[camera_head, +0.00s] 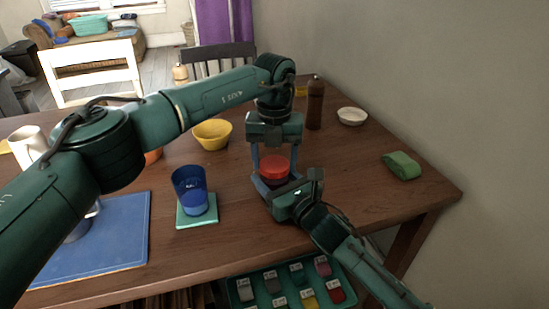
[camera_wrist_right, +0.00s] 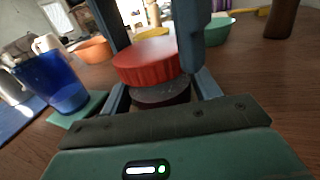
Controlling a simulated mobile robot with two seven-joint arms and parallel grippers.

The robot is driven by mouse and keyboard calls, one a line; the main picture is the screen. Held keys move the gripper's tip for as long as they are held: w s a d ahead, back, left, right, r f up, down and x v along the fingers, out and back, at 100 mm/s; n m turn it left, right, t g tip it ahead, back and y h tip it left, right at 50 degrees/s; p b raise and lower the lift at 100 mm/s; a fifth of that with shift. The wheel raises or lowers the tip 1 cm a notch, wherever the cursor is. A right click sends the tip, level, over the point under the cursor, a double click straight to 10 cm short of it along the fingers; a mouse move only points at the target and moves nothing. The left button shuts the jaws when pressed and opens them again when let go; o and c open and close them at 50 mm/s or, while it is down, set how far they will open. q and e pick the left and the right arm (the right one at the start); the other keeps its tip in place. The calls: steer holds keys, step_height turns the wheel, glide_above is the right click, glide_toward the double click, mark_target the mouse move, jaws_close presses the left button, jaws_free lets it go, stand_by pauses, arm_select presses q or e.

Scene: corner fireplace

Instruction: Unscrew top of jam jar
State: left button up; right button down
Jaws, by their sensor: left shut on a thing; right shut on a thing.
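The jam jar's red lid (camera_head: 274,168) shows between my grippers above the table; it also shows in the right wrist view (camera_wrist_right: 150,63). The dark jar body (camera_wrist_right: 162,95) is below the lid, mostly hidden in the head view. My left gripper (camera_head: 273,158) points down from above, shut with its blue-grey fingers on either side of the lid. My right gripper (camera_head: 276,184) reaches in level from the lower right, shut around the jar body below the lid. The lid looks slightly tilted in the right wrist view; I cannot tell whether it touches the jar.
A blue cup (camera_head: 190,187) stands on a green coaster (camera_head: 198,221) to the left. Behind are a yellow bowl (camera_head: 212,134), brown bottle (camera_head: 315,105) and white bowl (camera_head: 352,116). A green cloth-like item (camera_head: 401,165) lies right. A blue placemat (camera_head: 120,235) lies left.

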mark_target(275, 164)
arm_select(q)
steer(key=n, duration=0.4)
steer(key=shift+r, duration=0.15)
stand_by(0.4)
steer(key=shift+r, duration=1)
steer(key=shift+r, duration=2)
arm_select(e)
steer(key=shift+c, duration=1.4)
jaws_free()
